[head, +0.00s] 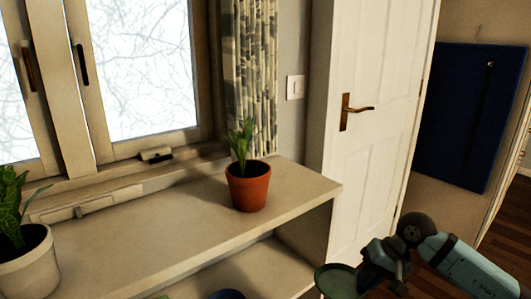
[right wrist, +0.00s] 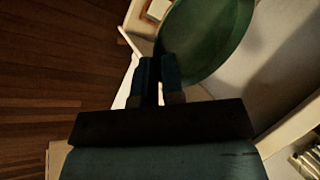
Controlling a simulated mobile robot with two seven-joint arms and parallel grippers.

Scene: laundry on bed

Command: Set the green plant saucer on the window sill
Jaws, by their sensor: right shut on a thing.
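The green plant saucer (head: 338,280) is at the bottom of the head view, right of the shelf unit's end. My right gripper (head: 372,280) is shut on its rim. In the right wrist view the saucer (right wrist: 210,40) extends up and right from the closed fingers (right wrist: 160,82). The window sill (head: 190,215) is the pale top surface below the window, up and left of the saucer, which is apart from it. My left gripper is in neither view.
A terracotta pot with a plant (head: 248,187) stands near the sill's right end. A white pot (head: 28,265) stands at the left. The sill between them is clear. A dark blue round thing (head: 227,294) is on the lower shelf (head: 255,275). A white door (head: 375,120) stands right.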

